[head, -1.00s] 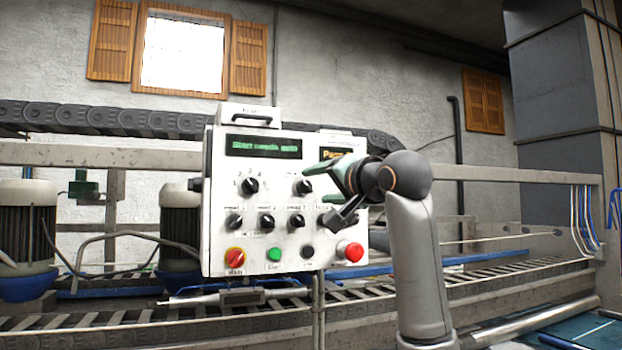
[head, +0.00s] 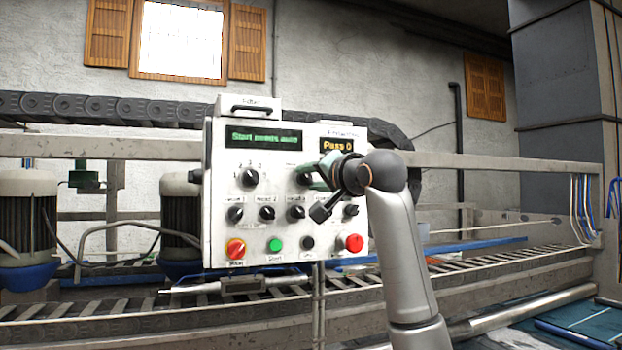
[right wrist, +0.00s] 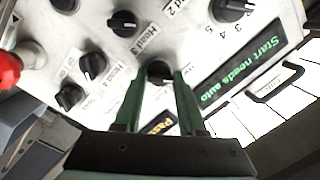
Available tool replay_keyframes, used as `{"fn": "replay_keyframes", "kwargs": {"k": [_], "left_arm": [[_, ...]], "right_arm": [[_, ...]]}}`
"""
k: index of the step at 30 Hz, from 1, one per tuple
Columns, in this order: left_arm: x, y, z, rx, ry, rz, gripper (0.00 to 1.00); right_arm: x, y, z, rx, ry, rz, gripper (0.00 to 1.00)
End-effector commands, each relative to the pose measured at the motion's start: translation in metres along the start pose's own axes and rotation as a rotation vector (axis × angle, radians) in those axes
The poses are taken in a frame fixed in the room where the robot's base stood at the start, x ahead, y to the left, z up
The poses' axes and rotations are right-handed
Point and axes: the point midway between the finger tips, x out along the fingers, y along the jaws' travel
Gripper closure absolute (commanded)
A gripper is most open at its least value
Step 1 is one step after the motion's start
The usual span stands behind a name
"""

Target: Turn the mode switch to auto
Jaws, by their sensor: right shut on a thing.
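The white control panel (head: 217,215) faces me, with a green display (head: 264,139) reading "Start needs auto". The mode switch, a black rotary knob (head: 304,180), is on the panel's upper right part, partly hidden by my right gripper (head: 316,188). In the right wrist view the knob (right wrist: 160,69) sits between the green fingertips of my right gripper (right wrist: 162,80), which is shut on it. Its label is mostly covered, so I cannot read its position. My left gripper is not in view.
Several other black knobs sit close by, such as the large one (head: 249,178) and the head knob (head: 296,211). A conveyor frame (head: 480,165) runs behind.

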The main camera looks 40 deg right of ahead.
Motion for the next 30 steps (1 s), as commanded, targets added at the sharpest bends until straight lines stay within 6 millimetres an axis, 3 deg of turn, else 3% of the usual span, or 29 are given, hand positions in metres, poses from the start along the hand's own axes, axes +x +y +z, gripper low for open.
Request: {"fn": "replay_keyframes", "kwargs": {"k": [1,7,20,30], "left_arm": [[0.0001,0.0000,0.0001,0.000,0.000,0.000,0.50],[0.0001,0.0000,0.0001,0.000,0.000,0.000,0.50],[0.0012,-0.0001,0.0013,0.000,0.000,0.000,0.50],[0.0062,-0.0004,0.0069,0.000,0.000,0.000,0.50]], "right_arm": [[0.0002,0.0008,0.0002,0.000,-0.001,0.002,0.77],[0.0002,0.0011,0.0003,0.000,-0.001,0.003,0.99],[0.0005,0.0019,0.0012,0.032,0.000,0.001,1.00],[0.0008,0.0027,0.0037,0.245,0.012,-0.017,1.00]]}}
